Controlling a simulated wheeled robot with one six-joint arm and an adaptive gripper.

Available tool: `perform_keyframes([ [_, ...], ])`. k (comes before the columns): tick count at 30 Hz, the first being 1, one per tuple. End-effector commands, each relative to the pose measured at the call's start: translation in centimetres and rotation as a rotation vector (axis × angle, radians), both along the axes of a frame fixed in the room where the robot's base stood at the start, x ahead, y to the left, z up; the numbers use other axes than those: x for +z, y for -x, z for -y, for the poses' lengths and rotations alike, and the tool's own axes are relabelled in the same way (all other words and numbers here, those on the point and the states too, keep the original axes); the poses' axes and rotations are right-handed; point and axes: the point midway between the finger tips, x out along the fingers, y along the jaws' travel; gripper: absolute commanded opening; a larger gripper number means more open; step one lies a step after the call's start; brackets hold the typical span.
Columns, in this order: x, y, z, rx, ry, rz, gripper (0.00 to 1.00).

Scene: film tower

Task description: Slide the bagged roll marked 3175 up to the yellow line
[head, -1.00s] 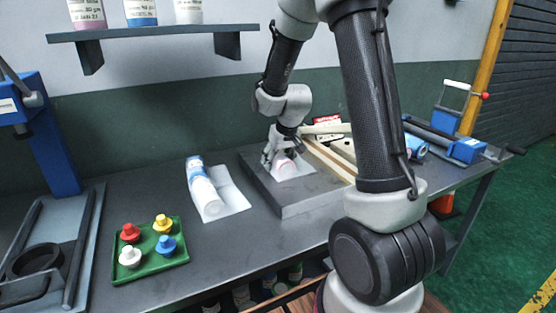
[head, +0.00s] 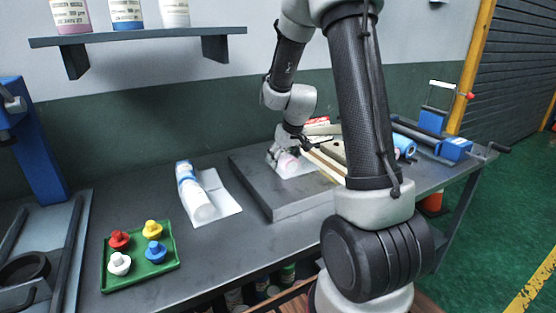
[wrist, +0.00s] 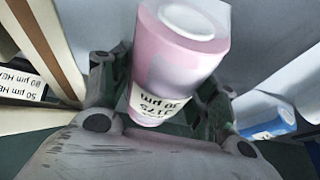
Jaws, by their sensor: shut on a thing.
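The bagged roll marked 3175 (wrist: 180,55) is pink with a white end, and its label reads upside down in the wrist view. It also shows in the head view (head: 289,165), small and partly covered by my gripper (head: 281,157). My gripper is shut on the roll, with fingers on both sides of it. The roll is over a grey raised slab (head: 262,188), with white bag material (head: 305,170) beside it. I cannot make out a yellow line on the slab; my arm hides part of its right side.
A second white and blue roll (head: 194,193) lies on a white sheet to the left. A green tray (head: 143,280) holds coloured knobbed pieces. Pale wooden strips (head: 325,163) lie right of the roll. A wall shelf (head: 140,35) holds bottles.

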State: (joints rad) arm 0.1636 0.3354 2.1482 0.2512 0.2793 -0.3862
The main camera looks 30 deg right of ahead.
Motion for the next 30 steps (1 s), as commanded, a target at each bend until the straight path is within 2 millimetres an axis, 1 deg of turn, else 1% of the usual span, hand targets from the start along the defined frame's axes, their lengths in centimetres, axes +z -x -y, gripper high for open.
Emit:
perform_keyframes([
  [24, 0.0, 0.0, 5.5, -0.002, 0.0, 0.0, 0.27],
  [30, 0.0, 0.1, 6.3, -0.001, -0.002, -0.001, 0.27],
])
